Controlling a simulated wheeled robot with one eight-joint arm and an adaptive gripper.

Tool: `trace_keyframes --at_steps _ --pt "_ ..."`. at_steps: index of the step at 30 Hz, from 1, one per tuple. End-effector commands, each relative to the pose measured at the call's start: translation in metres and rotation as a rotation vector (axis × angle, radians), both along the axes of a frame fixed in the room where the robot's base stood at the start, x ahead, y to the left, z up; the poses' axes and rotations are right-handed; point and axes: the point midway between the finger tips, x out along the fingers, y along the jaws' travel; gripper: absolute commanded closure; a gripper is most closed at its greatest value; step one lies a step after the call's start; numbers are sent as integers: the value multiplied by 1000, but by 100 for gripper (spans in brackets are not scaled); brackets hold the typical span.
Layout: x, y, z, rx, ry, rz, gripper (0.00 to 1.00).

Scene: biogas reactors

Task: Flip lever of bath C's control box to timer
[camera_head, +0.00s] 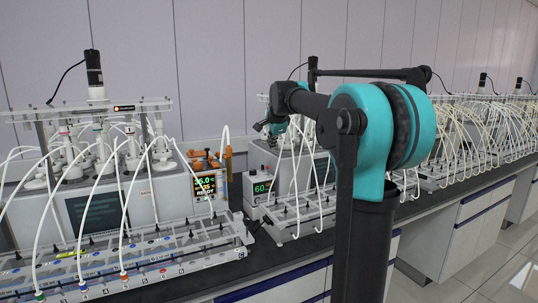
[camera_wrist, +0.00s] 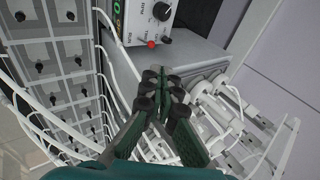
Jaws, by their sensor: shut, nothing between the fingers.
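A control box (camera_head: 262,188) with a lit green display stands on the bench left of my arm in the head view. In the wrist view, the upper part shows a box face (camera_wrist: 153,27) with a dark knob (camera_wrist: 163,12), a red button (camera_wrist: 152,44) and small printed labels. The small lever and its position are too small to make out. No letter C is readable. My gripper (camera_wrist: 165,78) is shut and empty, with its fingertips apart from the box face, below it in the picture. In the head view my gripper (camera_head: 272,128) is small, above the box.
White hoses and bottles (camera_wrist: 225,110) crowd the right of the wrist view. A rack with several black valves (camera_wrist: 60,60) fills its left. In the head view, another bath (camera_head: 100,195) with a display stands left. More hosed units (camera_head: 480,130) line the bench at right.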

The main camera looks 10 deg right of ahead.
Motion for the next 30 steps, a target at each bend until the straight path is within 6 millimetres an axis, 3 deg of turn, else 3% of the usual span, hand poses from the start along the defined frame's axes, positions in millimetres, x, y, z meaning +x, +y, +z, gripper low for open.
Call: trace_keyframes --at_steps 3,9,22,26,30 --pt "-12 -1 17 0 0 0 100" --pt "-21 -1 33 0 0 0 100" --pt "-24 -1 34 -3 1 4 100" --pt "-37 -4 10 -51 14 58 100" --pt "-79 -11 -55 -173 53 211 100"
